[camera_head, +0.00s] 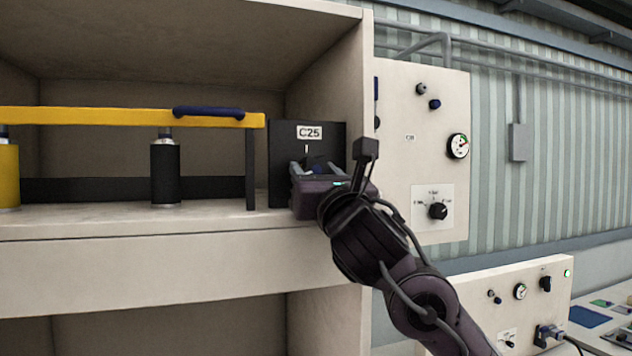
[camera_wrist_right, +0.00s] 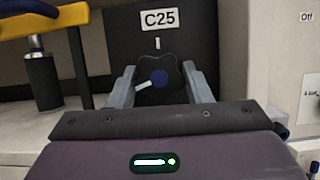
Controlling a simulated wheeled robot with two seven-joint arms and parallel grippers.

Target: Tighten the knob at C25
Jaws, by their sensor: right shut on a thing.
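The knob at C25 shows in the right wrist view (camera_wrist_right: 172,88) as a dark lobed knob with a blue centre and a white pointer bar. The bar points to the lower left, while a white mark stands on the panel above the knob. The black C25 panel (camera_head: 280,150) stands on the shelf and also shows in the right wrist view (camera_wrist_right: 100,62). My right gripper (camera_head: 316,168) is at the panel, its two grey fingers (camera_wrist_right: 162,88) on either side of the knob and shut on it. In the head view the gripper mostly hides the knob. My left gripper is not in view.
A yellow bar (camera_head: 90,117) with a blue handle (camera_head: 208,113) runs left of the panel, above a black cylinder (camera_head: 165,173). The cabinet's right side wall (camera_head: 358,80) is close beside my right gripper. A control panel (camera_head: 398,170) with a gauge and knobs is further right.

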